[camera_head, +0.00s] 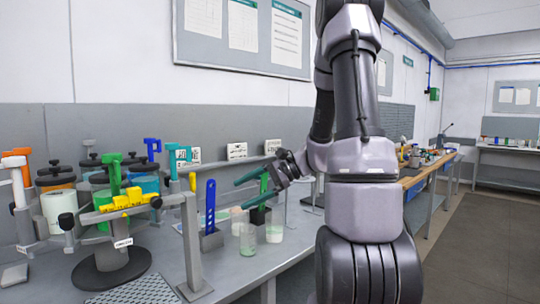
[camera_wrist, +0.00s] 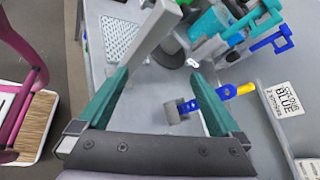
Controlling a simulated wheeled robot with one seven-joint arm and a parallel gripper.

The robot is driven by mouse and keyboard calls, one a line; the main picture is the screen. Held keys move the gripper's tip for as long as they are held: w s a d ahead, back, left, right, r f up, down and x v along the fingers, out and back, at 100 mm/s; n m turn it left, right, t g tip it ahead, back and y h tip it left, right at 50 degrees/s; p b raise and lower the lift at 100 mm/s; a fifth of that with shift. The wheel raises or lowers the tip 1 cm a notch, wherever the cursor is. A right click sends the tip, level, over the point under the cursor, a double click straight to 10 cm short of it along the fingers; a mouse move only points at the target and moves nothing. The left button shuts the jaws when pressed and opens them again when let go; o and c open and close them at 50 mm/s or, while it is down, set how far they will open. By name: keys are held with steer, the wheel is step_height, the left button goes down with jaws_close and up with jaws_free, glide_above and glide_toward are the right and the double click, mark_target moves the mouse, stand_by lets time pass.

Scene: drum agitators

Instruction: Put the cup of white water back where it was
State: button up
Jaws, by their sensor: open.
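In the head view, a small clear cup with white liquid (camera_head: 274,232) stands upright on the grey bench. A cup with greenish liquid (camera_head: 248,240) stands just left of it. My gripper (camera_head: 240,194) has teal fingers and is open, above and slightly left of the cups, apart from them. In the wrist view, the fingers of my gripper (camera_wrist: 159,74) are spread wide with nothing held between them. Neither cup can be made out in the wrist view.
A blue-handled tool stands in a grey holder (camera_head: 211,241) left of the cups; a black holder (camera_head: 257,215) is behind them. Drums, including one with white liquid (camera_head: 60,210), and a stand with a yellow clamp (camera_head: 127,199) fill the left. The bench front is fairly clear.

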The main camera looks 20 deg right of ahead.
steer(key=s+r+n+t+h, duration=0.3)
steer(key=s+r+n+h, duration=0.7)
steer(key=s+r, duration=0.3)
steer(key=s+n, duration=0.1)
steer(key=s, duration=0.2)
steer(key=shift+s+r, duration=0.2)
stand_by(0.5)
